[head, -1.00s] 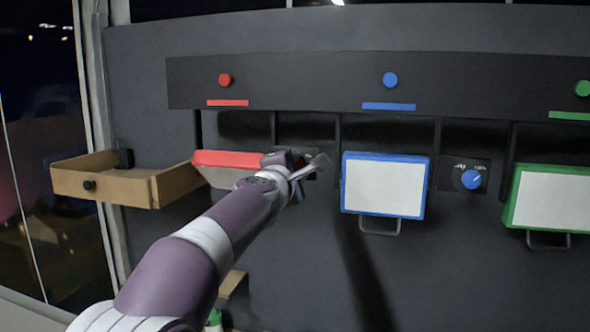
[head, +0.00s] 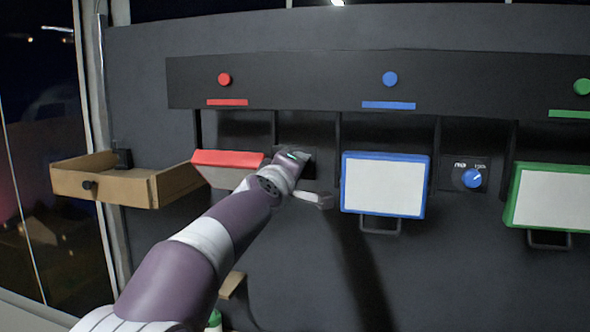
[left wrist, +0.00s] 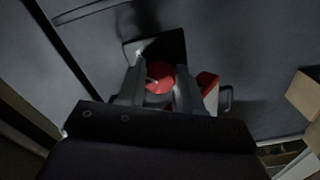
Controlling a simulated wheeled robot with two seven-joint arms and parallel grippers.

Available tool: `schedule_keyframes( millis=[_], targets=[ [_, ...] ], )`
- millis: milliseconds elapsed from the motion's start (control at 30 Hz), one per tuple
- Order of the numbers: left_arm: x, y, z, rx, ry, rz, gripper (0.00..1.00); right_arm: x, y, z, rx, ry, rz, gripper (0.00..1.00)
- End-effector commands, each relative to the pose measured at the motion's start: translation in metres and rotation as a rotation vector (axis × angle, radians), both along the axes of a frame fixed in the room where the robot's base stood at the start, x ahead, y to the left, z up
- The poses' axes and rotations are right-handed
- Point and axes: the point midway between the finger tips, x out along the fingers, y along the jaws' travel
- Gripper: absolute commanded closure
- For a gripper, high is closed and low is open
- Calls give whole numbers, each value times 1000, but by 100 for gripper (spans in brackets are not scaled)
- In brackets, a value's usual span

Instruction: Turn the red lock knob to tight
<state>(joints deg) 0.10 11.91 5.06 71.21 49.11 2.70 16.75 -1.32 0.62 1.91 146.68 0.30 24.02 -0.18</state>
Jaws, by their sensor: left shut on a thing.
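The red lock knob (left wrist: 158,76) shows in the left wrist view, on a dark plate (left wrist: 172,44) on the grey wall. My left gripper (left wrist: 160,84) has one finger on each side of the knob and is shut on it. In the head view my left gripper (head: 296,170) is at the wall between the red-edged panel (head: 228,159) and the blue-framed panel (head: 384,186), and the wrist hides the knob. The knob's pointer is too unclear to read. My right gripper is not in view.
An open wooden drawer (head: 105,180) juts out at the left. A blue knob (head: 472,178) sits between the blue-framed panel and the green-framed panel (head: 553,197). Red, blue and green buttons line the dark strip above. A wooden piece also shows in the left wrist view (left wrist: 304,92).

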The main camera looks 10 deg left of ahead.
Motion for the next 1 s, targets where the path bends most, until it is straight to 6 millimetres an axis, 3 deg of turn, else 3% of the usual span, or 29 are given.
schedule_keyframes(
  millis=[600,633,700,1000],
  targets=[
    [0,0,-2,44,2,-1,95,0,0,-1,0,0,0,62],
    [0,0,-2,44,2,-1,62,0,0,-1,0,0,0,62],
    [0,0,-2,43,2,-1,39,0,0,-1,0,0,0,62],
    [-1,0,-1,42,0,0,39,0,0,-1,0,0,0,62]
  ],
)
